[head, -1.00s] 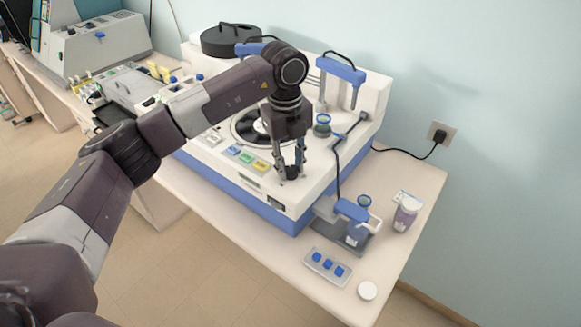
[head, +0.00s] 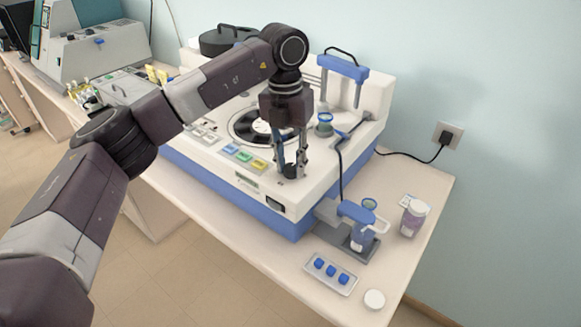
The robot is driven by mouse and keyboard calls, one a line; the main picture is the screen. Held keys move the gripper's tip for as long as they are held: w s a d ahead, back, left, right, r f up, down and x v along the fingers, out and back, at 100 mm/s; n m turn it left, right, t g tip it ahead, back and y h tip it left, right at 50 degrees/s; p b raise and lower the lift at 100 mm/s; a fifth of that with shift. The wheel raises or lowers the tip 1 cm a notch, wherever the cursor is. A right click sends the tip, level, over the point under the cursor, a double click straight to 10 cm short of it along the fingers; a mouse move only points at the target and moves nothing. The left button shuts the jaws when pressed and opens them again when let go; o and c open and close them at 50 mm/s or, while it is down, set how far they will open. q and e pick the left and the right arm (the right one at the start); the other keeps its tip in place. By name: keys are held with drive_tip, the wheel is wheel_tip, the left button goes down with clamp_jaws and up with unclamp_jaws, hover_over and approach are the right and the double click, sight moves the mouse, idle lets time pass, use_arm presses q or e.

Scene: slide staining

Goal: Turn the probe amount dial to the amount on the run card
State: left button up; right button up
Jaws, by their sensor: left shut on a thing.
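My left gripper (head: 290,168) points down over the front right of the white and blue staining machine (head: 190,152). Its fingers are shut on a small dark dial (head: 290,171) on the machine's top face. The fingers hide most of the dial, and its setting cannot be read. A small display (head: 247,181) is on the machine's front edge, too small to read. My right gripper is not in view.
Colored buttons (head: 244,156) lie left of the dial, near a round dark platter (head: 250,127). A blue-topped stand (head: 358,212), a purple-labelled jar (head: 414,218), a tray with blue pieces (head: 330,273) and a white cap (head: 374,299) stand on the table at right.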

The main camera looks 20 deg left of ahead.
use_arm(q)
drive_tip(key=m, duration=0.2)
drive_tip(key=shift+m+b, duration=0.35)
drive_tip(key=shift+m, duration=0.05)
drive_tip(key=m, duration=0.3)
drive_tip(key=shift+w+m, duration=0.1)
drive_tip(key=shift+m, duration=0.2)
drive_tip(key=m, duration=0.6)
drive_tip(key=shift+r+g+b, duration=0.1)
drive_tip(key=shift+g+b, duration=0.2)
drive_tip(key=o, duration=1.2)
drive_tip(key=shift+c, duration=0.2)
